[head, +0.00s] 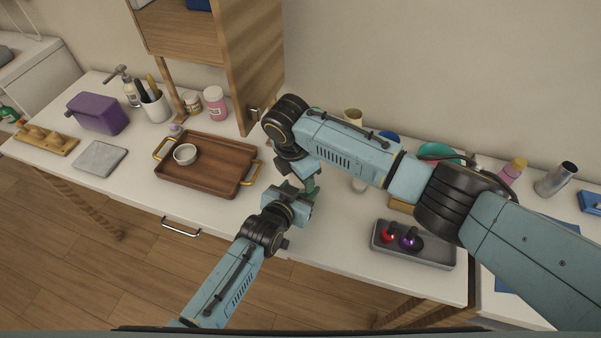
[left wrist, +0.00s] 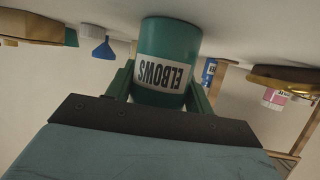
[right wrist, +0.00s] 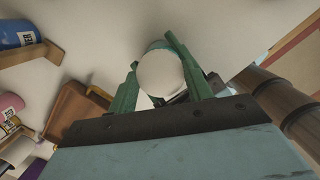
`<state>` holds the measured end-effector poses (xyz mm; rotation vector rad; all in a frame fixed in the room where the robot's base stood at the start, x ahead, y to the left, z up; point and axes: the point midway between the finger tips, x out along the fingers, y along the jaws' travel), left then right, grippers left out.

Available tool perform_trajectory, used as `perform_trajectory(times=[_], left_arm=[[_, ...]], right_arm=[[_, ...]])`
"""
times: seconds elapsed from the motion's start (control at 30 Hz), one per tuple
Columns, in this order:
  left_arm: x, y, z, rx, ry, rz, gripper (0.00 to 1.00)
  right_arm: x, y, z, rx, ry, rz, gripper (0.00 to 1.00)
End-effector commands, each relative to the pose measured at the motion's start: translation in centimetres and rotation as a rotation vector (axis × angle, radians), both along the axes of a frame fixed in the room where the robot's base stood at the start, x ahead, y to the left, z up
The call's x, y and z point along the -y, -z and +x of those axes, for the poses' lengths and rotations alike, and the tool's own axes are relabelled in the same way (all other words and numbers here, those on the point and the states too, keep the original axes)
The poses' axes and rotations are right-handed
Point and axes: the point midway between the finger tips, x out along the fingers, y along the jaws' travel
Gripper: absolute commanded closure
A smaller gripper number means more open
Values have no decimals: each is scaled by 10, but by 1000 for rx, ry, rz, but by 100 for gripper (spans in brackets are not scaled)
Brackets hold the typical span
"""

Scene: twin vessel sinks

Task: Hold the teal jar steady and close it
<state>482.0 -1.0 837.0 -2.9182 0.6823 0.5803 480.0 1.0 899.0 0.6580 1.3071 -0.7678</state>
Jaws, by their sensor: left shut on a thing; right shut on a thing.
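The teal jar (left wrist: 168,48) bears an "ELBOWS" label that appears upside down in the left wrist view. My left gripper (left wrist: 163,88) is shut on its sides. A pale round lid (right wrist: 162,76) sits between the fingers of my right gripper (right wrist: 152,52), which is shut on it. A teal edge shows just behind the lid in the right wrist view. In the head view, both grippers meet above the counter's middle, and my right arm mostly hides the jar and lid. I cannot tell whether the lid is seated on the jar.
A wooden tray (head: 205,181) with a small white bowl (head: 185,154) stands left of the grippers. A grey tray (head: 430,251) with a red and a purple item lies to the right. Wooden shelving (head: 256,70) rises behind. The counter's front middle strip is clear.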

Motion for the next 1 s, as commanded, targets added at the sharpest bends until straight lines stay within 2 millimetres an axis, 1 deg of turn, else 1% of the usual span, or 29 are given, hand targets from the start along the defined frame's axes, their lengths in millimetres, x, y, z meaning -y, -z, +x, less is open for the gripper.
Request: perform_trajectory(times=[0.03, 0.1, 0.2, 0.5, 0.53, 0.67, 0.7, 0.93, 1.0], left_arm=[[0, 1, 0, -1, 0, 0, 100], [0, 1, 0, -1, 0, 0, 100], [0, 1, 0, -1, 0, 0, 100], [0, 1, 0, -2, 0, 1, 100], [0, 1, 0, -2, 0, 1, 100], [0, 1, 0, -2, 0, 1, 100], [-1, 1, 0, -2, 0, 1, 100], [0, 1, 0, -2, 0, 1, 100], [0, 1, 0, -2, 0, 1, 100]], right_arm=[[-1, 0, 0, 0, 81, 1, 71], [-1, 0, 1, 0, 177, 1, 71], [0, 0, 1, 1, 262, -1, 71], [0, 0, 1, 1, 282, -2, 71], [0, 0, 1, 1, 281, -2, 47], [0, 0, 1, 1, 280, -2, 30], [0, 0, 1, 1, 280, -2, 28], [0, -1, 1, 1, 279, -2, 28], [0, -4, 1, 2, 279, 0, 28]])
